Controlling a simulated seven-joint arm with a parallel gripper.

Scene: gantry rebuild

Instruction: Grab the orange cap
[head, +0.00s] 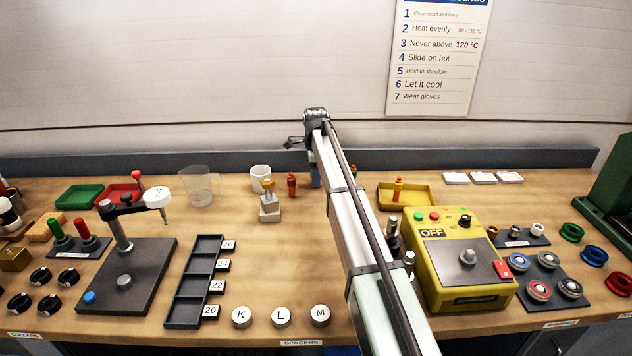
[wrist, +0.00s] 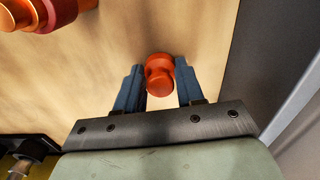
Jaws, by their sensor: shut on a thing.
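An orange cap (wrist: 159,76) sits between the two blue fingers of my gripper (wrist: 158,68) in the wrist view. My gripper is shut on it; a narrow gap seems to show on the right side. In the head view my gripper (head: 314,163) is at the back of the bench, mostly hidden by my own arm, and a bit of orange shows by it. I cannot tell whether the cap touches the bench.
An orange-red bottle (head: 291,185) stands just left of my gripper, also large at the wrist view's top left (wrist: 45,12). A white mug (head: 260,178) is farther left. A yellow tray (head: 422,203) holding an orange bottle (head: 398,187) is right. The back wall is close.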

